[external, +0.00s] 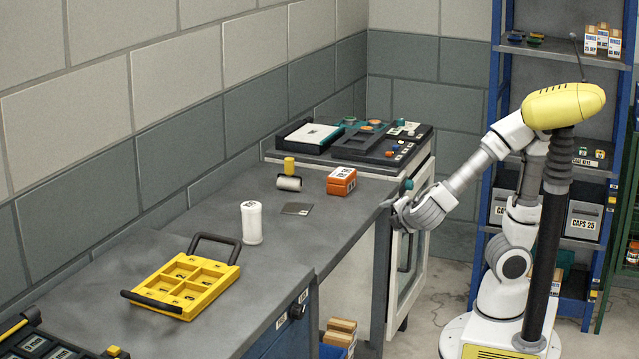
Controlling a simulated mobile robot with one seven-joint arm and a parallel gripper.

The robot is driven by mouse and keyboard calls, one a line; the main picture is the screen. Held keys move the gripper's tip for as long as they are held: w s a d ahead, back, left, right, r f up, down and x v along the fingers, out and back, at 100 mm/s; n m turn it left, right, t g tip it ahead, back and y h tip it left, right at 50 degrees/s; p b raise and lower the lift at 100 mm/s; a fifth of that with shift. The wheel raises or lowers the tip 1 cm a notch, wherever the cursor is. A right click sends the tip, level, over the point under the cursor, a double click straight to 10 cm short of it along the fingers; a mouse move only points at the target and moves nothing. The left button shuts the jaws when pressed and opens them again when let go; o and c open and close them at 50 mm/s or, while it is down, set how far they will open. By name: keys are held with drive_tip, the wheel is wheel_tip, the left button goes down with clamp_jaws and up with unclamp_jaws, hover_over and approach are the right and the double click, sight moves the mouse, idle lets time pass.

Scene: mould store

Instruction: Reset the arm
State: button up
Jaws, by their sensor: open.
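My arm reaches left from its white base, with its yellow upper link raised. My gripper (397,205) is open at the right edge of the grey bench (215,205), beside the white cabinet. Nothing shows between its fingers, though they are small in this view. The orange boxes (341,181) stand on the bench to the left of my gripper, apart from it.
A yellow tray with handles (182,283), a white cylinder (251,222), a dark flat plate (297,209) and a yellow-capped roll (289,181) are on the bench. Equipment (383,146) tops the cabinet (411,255). A blue shelf rack (496,100) stands behind my arm.

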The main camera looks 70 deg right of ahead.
drive_tip(key=s+d+f+m+g+y+b, duration=0.25)
drive_tip(key=s+f+m+g+y, duration=0.25)
drive_tip(key=s+m, duration=0.3)
drive_tip(key=a+r+m+t+y+p, duration=0.2)
drive_tip(key=a+r+m+y+p, duration=0.1)
drive_tip(key=r+p, duration=2.3)
wheel_tip(320, 180, up, 3)
drive_tip(key=shift+s+a+f+m+t+y, duration=0.2)
drive_tip(key=shift+m+t+y, duration=0.1)
drive_tip(key=shift+m+y, duration=0.65)
